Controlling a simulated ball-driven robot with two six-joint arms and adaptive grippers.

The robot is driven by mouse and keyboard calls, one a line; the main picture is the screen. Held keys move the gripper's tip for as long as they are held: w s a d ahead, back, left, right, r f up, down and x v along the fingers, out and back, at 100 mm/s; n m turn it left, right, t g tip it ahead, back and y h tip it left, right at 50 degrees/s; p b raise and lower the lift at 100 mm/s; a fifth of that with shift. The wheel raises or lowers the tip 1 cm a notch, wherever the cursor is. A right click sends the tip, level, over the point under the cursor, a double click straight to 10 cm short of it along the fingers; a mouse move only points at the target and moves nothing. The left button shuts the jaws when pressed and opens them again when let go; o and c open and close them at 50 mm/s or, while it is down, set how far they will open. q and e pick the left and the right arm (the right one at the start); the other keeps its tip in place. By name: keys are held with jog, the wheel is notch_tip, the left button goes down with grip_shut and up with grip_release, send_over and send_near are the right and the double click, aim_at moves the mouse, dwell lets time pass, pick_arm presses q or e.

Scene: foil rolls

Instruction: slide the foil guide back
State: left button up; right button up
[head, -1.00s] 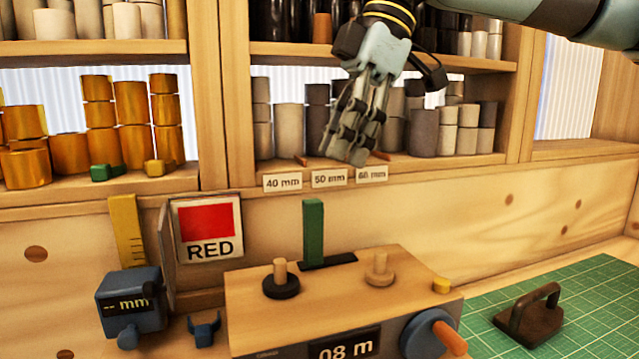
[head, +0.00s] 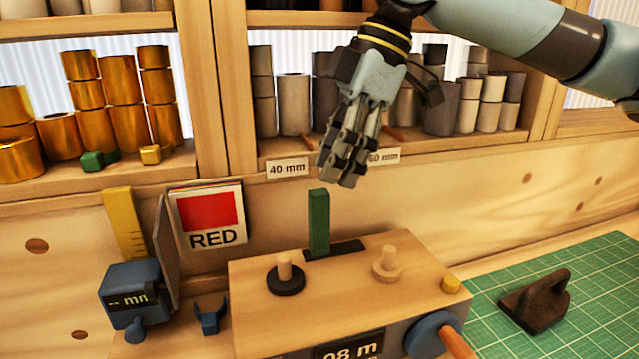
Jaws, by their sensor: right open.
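The foil guide appears to be the green upright bar (head: 318,222) standing at a dark slot plate (head: 335,250) on top of the wooden winding box (head: 340,296). My right gripper (head: 341,172) hangs fingers down in front of the shelf edge, just above and slightly right of the bar's top in the picture. It is open, with nothing seen in it. Whether its fingers line up with the bar in depth cannot be told. My left gripper is not in view.
A RED card (head: 208,219) and a blue gauge (head: 130,296) stand left. Shelves of rolls (head: 120,112) are behind. A green mat (head: 590,275) lies right.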

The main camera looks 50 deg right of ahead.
aim_at(320, 192)
jog(key=shift+x, duration=2.8)
jog(key=shift+c, duration=0.4)
grip_shut()
